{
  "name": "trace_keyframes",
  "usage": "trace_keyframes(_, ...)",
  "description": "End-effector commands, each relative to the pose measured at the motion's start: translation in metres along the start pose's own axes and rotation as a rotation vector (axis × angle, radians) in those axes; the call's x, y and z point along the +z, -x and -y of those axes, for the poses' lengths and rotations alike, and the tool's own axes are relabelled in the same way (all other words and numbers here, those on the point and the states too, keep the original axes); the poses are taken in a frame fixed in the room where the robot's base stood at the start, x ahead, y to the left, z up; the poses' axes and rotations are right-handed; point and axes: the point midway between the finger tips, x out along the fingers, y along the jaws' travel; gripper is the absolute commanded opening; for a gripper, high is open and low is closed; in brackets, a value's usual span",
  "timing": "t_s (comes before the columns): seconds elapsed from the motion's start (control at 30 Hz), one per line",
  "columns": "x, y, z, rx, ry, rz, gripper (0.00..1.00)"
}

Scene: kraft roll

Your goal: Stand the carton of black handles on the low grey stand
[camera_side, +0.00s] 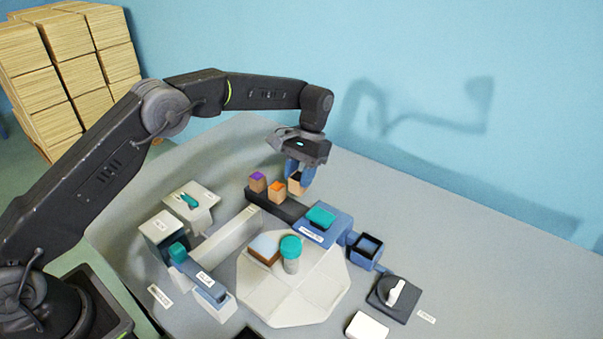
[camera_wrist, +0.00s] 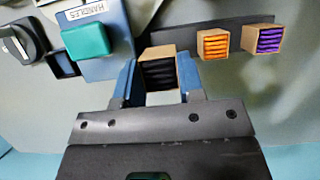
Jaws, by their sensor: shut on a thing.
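My gripper (camera_side: 299,172) is shut on the carton of black handles (camera_side: 296,186), a small tan box with an open face. In the wrist view my gripper's blue fingers (camera_wrist: 158,84) flank this carton, and the black handles (camera_wrist: 158,75) show inside it. The carton appears held above or just beside the dark rail (camera_side: 290,209); the exact gap is hard to tell. I cannot tell for certain which thing is the low grey stand; a light grey fixture (camera_side: 205,215) with a teal piece stands at the left.
Cartons of orange (camera_side: 277,193) and purple handles (camera_side: 257,182) stand on the rail. A blue base labelled HANDLES with a teal block (camera_side: 320,217) is close by. A pale plate (camera_side: 305,297) holds a teal-capped cylinder (camera_side: 290,255).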

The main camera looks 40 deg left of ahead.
Motion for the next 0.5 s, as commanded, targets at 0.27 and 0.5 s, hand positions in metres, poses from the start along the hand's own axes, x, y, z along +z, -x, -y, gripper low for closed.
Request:
trace_keyframes(0.27,-0.008,-0.021,0.000,-0.002,0.000,0.001,0.12)
trace_keyframes(0.5,-0.016,-0.039,0.000,-0.002,-0.002,0.001,0.12)
